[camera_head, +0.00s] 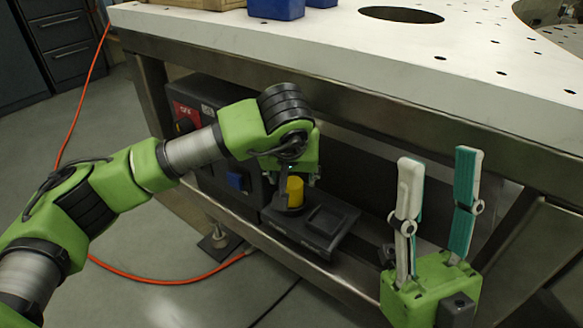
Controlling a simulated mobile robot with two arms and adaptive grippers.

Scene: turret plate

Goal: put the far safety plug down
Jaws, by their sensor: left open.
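A yellow safety plug (294,191) stands upright at the far end of a dark holder (318,236) on the lower rail of the table frame. My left gripper (298,185) points down at the plug from above. Its fingers are open, with one dark finger in front of the plug's left side. The arm hides the plug's top, and I cannot tell whether the fingers touch it. My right gripper (437,190) is at the lower right with its two fingers pointing up, wide apart and empty.
A control box (209,110) with a red label, a knob and a blue socket (237,181) is beside the holder. The white perforated tabletop (330,45) overhangs the holder. Blue bins (276,9) stand on it. An orange cable (150,281) lies on the floor.

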